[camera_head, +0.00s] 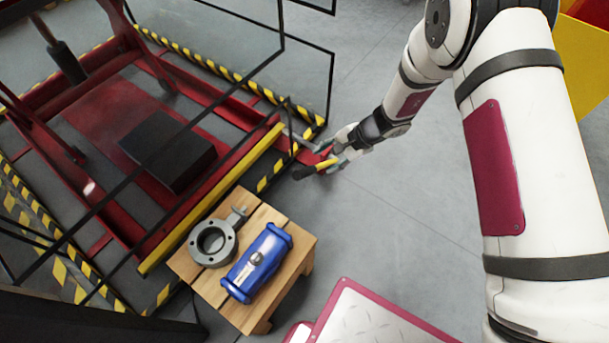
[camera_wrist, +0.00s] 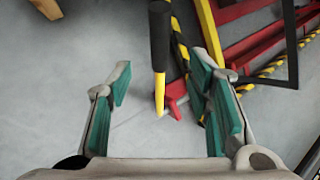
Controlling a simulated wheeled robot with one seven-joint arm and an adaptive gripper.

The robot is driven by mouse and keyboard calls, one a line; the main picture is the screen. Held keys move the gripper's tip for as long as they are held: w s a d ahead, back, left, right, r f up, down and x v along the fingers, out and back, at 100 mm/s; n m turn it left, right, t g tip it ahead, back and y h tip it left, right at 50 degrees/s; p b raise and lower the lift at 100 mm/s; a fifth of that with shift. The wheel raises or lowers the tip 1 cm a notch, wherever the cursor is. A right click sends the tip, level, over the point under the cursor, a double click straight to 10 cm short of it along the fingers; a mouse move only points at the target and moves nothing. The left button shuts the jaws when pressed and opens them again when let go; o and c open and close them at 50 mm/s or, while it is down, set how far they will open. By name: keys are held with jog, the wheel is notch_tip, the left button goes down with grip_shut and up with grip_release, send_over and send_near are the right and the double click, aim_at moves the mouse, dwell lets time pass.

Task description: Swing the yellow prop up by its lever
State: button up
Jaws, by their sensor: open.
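The yellow prop (camera_head: 212,197) is a long bar lying along the near edge of the red frame in the head view. A yellow bar, which looks like the prop, also shows at the top of the wrist view (camera_wrist: 208,30). Its lever (camera_head: 326,163) has a yellow shaft and a black grip, and sticks out by the frame's right corner. In the wrist view the lever (camera_wrist: 159,85) stands between my fingers, grip toward the top. My gripper (camera_head: 336,160) is open around the lever, with visible gaps on both sides. The lever's lower joint is partly hidden.
A wooden stool (camera_head: 305,245) holds a grey valve body (camera_head: 226,246) and a blue actuator (camera_head: 258,262). A red-edged plate (camera_head: 365,318) stands at the bottom. Thin black frame bars cross the red lift (camera_head: 95,105). Grey floor (camera_head: 420,215) is clear right of the stool.

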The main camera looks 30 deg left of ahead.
aim_at(307, 171)
jog(key=b+x, duration=0.4)
jog(key=x, duration=0.9)
jog(key=shift+f, duration=0.1)
jog(key=shift+s, duration=0.1)
grip_shut()
